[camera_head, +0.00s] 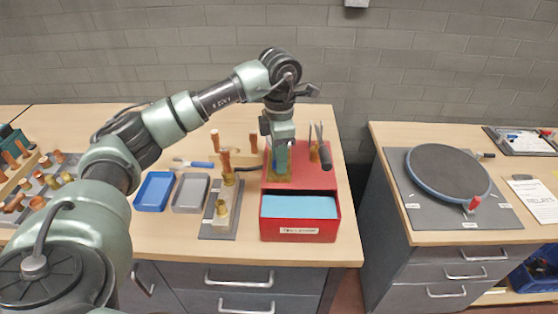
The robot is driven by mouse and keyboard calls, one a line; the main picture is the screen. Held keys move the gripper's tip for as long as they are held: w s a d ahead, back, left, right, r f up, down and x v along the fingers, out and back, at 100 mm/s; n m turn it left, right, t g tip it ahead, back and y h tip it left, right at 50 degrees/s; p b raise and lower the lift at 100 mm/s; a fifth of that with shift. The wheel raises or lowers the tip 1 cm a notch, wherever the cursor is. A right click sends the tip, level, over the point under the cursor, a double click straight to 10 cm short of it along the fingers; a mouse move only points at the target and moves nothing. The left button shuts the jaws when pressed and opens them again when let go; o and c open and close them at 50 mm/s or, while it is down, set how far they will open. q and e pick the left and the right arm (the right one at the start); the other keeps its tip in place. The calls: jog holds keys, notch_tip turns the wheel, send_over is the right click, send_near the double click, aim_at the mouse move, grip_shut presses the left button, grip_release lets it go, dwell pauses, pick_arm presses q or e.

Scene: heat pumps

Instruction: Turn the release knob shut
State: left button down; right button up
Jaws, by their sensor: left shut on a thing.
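My left gripper (281,166) hangs down over the back part of the red box (268,229). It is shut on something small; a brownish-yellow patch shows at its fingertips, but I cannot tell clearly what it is. The release knob is not clearly identifiable. A small red knob-like part (474,203) sits at the front rim of the round dark turntable (449,173) on the right bench, far from my gripper. My right gripper is not in view.
A blue tray (154,191) and a grey tray (190,193) lie left of a grey plate (218,224) with upright brass fittings (222,208). Copper pieces lie far left. A gap separates the two benches.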

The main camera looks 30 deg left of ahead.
pick_arm(q)
jog(key=shift+w+r+m, duration=0.1)
jog(key=shift+m, duration=0.3)
jog(key=c, duration=1.1)
grip_release()
jog(key=shift+o, duration=0.2)
